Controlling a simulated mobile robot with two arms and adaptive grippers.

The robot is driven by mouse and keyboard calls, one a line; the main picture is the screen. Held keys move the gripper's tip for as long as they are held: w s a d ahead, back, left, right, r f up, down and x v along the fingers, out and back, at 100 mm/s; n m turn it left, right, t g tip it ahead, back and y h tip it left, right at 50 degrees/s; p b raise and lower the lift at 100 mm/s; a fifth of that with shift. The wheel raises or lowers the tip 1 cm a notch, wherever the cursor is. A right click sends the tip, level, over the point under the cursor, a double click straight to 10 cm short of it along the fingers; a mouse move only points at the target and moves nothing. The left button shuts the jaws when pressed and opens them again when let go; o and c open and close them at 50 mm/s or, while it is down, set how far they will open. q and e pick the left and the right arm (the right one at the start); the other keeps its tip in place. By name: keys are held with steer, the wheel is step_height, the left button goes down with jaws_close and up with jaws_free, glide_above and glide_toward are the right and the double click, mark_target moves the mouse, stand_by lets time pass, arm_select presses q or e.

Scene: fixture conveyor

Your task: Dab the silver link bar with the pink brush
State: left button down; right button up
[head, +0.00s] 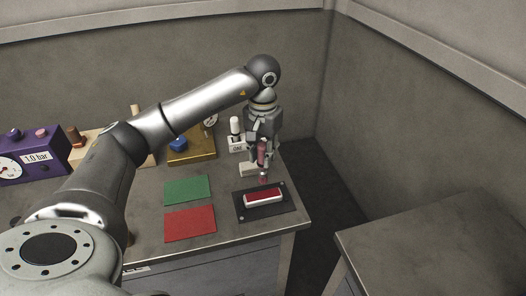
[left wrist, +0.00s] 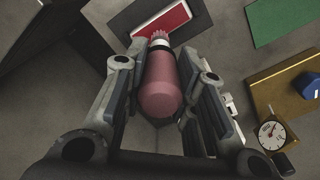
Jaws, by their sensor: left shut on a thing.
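The pink brush (head: 262,155) is in my left gripper (head: 262,148), bristles down. In the left wrist view the brush (left wrist: 162,85) lies between both fingers, its bristles pointing at a white-edged block with a dark red top (left wrist: 163,20). This long block (head: 264,197) lies on a dark plate (head: 246,213) near the table's front right corner. The bristle tip shows just behind the block in the head view; I cannot tell whether they touch. No bar is clearly silver, so I cannot tell which thing is the link bar. My right gripper is out of view.
Green (head: 188,190) and red (head: 190,223) mats lie left of the plate. A brass-coloured base (head: 190,153) with a blue part (head: 178,144), a white switch (head: 236,142) and a purple gauge box (head: 38,153) stand farther back. A separate bare table (head: 440,245) is at right.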

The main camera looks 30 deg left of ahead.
mark_target(263, 169)
arm_select(q)
steer(key=shift+f+b, duration=2.05)
steer(key=shift+f, duration=0.7)
steer(key=shift+f+b, duration=0.5)
steer(key=shift+b, duration=0.05)
steer(key=shift+r, duration=0.1)
steer(key=shift+r+p, duration=2.1)
steer(key=shift+r, duration=1.4)
